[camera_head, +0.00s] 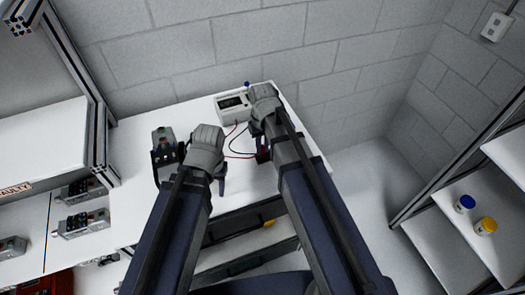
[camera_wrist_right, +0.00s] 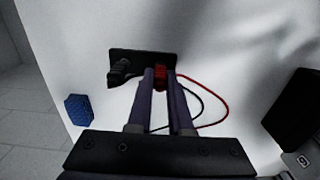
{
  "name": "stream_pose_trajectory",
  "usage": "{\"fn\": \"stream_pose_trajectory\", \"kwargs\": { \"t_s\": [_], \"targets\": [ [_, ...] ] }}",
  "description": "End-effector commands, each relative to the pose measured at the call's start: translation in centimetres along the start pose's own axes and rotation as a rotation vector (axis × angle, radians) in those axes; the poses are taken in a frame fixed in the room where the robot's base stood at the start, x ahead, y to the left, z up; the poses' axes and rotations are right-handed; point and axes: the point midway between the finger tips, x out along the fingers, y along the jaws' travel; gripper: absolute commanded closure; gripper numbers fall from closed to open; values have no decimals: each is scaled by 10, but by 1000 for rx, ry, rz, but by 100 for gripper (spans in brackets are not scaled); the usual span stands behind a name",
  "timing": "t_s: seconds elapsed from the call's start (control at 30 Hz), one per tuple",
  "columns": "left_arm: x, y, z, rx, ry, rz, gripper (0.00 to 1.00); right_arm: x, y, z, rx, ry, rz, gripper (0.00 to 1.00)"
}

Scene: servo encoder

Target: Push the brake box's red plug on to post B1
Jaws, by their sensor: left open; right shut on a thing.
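The brake box appears to be the white box with a dark display (camera_head: 235,105) at the back of the table; red and black leads run from it. In the right wrist view the red plug (camera_wrist_right: 160,78) is between the fingertips of my right gripper (camera_wrist_right: 161,74), shut on it, at a small black holder (camera_wrist_right: 142,58). I cannot tell whether the plug is still seated there. A black plug (camera_wrist_right: 120,70) sits left of it. My left gripper (camera_head: 221,180) is open and empty, left of the holder. Post B1 cannot be made out.
A grey unit in a black stand (camera_head: 164,142) stands on the table left of my left gripper. A blue ribbed object (camera_wrist_right: 78,109) lies left in the wrist view. More grey units (camera_head: 82,222) sit on the left shelf. Blue and yellow jars (camera_head: 465,203) stand on the right shelf.

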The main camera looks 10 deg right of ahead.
Motion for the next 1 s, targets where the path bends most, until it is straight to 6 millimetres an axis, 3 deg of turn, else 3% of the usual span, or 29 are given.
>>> {"fn": "stream_pose_trajectory", "kwargs": {
  "t_s": [0.53,1.0],
  "targets": [
    [-2,0,0,0,0,0,50,-2,0,0,0,0,0,100],
    [-24,-2,1,0,0,0,50,-24,0,0,0,0,0,100]
  ]
}}
